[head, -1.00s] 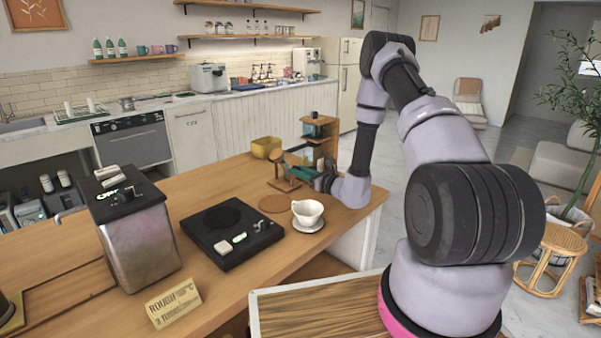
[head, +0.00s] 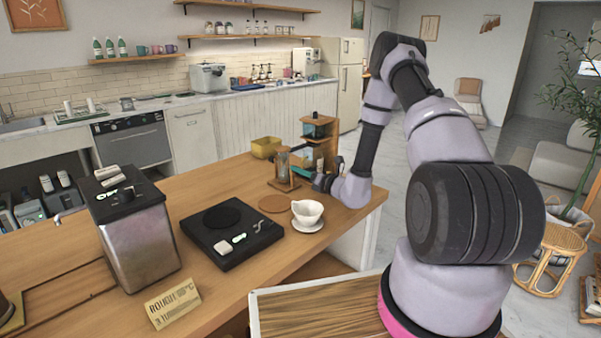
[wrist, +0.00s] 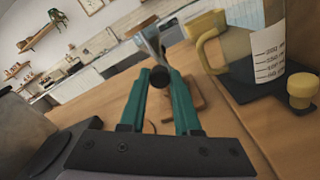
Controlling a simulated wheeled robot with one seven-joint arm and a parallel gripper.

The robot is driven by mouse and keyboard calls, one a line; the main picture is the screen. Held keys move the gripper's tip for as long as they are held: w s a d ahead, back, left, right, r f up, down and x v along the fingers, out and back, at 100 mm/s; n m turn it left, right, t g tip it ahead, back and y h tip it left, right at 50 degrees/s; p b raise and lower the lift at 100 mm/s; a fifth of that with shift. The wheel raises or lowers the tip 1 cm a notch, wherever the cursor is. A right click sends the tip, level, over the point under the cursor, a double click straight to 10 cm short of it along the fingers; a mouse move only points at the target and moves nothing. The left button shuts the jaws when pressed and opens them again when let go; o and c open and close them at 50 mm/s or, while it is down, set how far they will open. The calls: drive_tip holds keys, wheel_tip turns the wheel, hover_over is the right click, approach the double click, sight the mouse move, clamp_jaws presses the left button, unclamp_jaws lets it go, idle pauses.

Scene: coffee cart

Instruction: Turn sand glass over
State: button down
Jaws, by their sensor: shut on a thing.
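The sand glass (head: 282,163) stands upright on its small wooden base at the far right part of the wooden counter. My gripper (head: 306,173) reaches it from the right, close above the counter. In the wrist view the teal fingers (wrist: 160,82) are shut on a dark round knob at the sand glass. The clear glass (wrist: 153,42) shows beyond the fingertips, and the wooden base lies below and behind them. The fingers hide part of the sand glass frame. The sand inside is too small to make out.
A wooden shelf stand (head: 320,140) is close behind my gripper. A glass jug (wrist: 255,50) stands near the fingers in the wrist view.

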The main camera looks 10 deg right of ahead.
idle(0.3)
drive_tip(key=c, duration=0.6)
unclamp_jaws()
drive_tip(key=shift+s+d, duration=0.1)
drive_tip(key=v, duration=1)
drive_tip(key=shift+s+d, duration=0.2)
drive_tip(key=shift+s, duration=0.05)
